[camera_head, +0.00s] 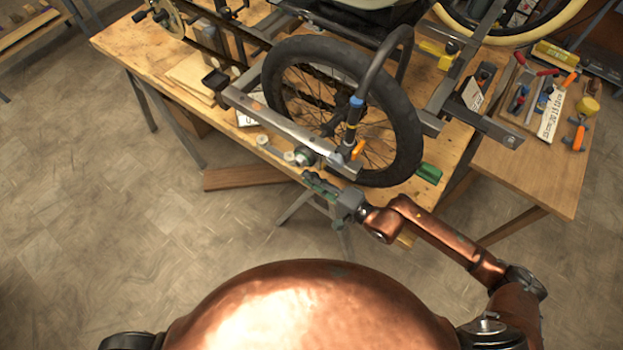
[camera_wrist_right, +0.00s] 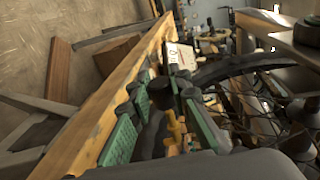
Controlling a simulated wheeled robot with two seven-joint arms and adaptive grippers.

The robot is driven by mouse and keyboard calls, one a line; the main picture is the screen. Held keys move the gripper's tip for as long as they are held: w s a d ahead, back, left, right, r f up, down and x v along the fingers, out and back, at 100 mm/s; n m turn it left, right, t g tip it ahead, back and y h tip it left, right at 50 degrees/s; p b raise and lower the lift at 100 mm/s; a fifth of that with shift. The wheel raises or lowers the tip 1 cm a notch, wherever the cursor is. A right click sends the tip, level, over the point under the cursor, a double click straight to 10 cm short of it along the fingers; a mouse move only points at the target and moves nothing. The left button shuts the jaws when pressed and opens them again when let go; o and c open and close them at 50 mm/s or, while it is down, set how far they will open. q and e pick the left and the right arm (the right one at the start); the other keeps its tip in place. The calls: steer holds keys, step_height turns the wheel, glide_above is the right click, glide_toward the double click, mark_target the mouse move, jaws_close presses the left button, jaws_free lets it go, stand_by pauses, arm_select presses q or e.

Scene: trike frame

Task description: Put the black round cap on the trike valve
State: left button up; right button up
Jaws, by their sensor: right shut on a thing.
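My right gripper (camera_head: 313,181) is just off the front edge of the workbench, near the lower end of the trike's metal frame bar. In the right wrist view its two green-padded fingers (camera_wrist_right: 160,98) are closed on a small dark round thing, the black round cap (camera_wrist_right: 161,91). The cap cannot be made out in the head view. The trike wheel (camera_head: 405,120) with its black tyre stands behind and right of the gripper; the tyre also shows in the wrist view (camera_wrist_right: 240,66). I cannot make out the valve. My left gripper is out of view.
The trike frame bar (camera_head: 285,128) runs along the wooden workbench (camera_head: 125,50). Small round parts (camera_head: 288,156) lie near its front edge. A side table (camera_head: 535,180) carries several tools. The floor at left is clear.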

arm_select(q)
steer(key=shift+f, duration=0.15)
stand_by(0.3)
